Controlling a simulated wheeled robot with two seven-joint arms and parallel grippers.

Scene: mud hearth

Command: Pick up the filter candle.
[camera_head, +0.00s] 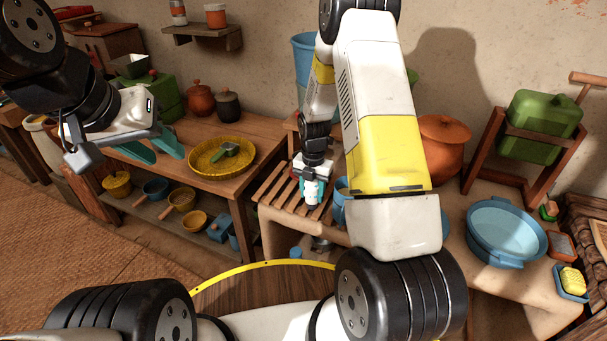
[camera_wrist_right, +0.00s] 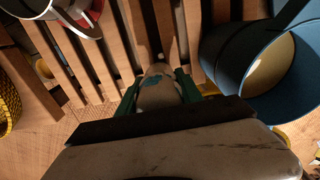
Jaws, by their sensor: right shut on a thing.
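The filter candle (camera_wrist_right: 158,95) is a pale, whitish cylinder with a blue-green mark, seen between the green fingers in the right wrist view. It also shows as a small white piece in the head view (camera_head: 311,190). My right gripper (camera_wrist_right: 158,86) is shut on it, with one finger on each side. In the head view this gripper (camera_head: 311,192) points down over the slatted wooden rack (camera_head: 274,184). I cannot tell whether the candle touches the slats. My left gripper (camera_head: 163,152) is open and empty, in front of the wooden shelf table at the left.
A blue mug (camera_head: 340,203) stands close to the right gripper; a blue vessel (camera_wrist_right: 240,50) is right of it in the wrist view. A yellow tray (camera_head: 206,168) and blue basin (camera_head: 490,250) stand farther out.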

